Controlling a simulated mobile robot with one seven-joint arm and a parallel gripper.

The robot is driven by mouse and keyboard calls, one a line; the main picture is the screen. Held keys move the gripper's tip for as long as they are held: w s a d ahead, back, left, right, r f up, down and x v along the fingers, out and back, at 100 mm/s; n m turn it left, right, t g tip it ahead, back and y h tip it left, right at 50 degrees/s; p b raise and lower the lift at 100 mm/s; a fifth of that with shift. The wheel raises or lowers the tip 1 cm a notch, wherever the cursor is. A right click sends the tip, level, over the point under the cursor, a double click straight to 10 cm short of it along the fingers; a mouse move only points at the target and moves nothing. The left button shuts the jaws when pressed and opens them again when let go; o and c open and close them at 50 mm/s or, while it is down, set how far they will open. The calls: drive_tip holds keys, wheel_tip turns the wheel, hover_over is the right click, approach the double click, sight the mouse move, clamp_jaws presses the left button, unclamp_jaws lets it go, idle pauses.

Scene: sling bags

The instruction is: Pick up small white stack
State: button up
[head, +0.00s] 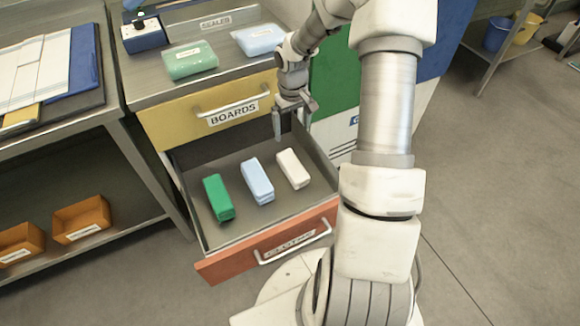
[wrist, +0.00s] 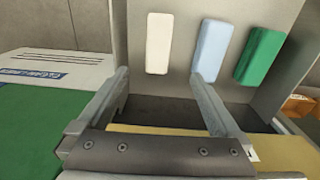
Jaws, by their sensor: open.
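The small white stack (head: 292,168) lies in the open lower drawer (head: 240,233), at the right end of a row of three. In the wrist view the white stack (wrist: 159,43) is ahead of the fingers, between their lines and nearer the left one. My gripper (head: 290,122) is open and empty, above the back right part of the drawer. It points downward in the head view. In the wrist view my gripper's two fingers (wrist: 163,95) are wide apart and touch no stack.
A blue stack (head: 257,180) and a green stack (head: 217,198) lie beside the white one. The closed yellow drawer (head: 212,112) labelled BOARDS is above. A green cabinet panel (head: 334,84) stands right of my gripper. The drawer floor around the stacks is bare.

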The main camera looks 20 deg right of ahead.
drive_tip(key=b, duration=0.4)
hover_over(293, 165)
drive_tip(key=f, duration=1.3)
drive_tip(key=shift+s+f, duration=0.2)
drive_tip(key=shift+f, duration=0.05)
drive_tip(key=shift+w+f+b, duration=0.15)
drive_tip(key=shift+f+b, duration=0.35)
drive_tip(key=shift+f, duration=0.95)
drive_tip(key=shift+w+f+b, duration=0.15)
drive_tip(key=shift+f+b, duration=0.35)
drive_tip(key=shift+f, duration=0.9)
drive_tip(key=shift+c, duration=0.3)
drive_tip(key=c, duration=1.3)
drive_tip(key=shift+r, duration=0.15)
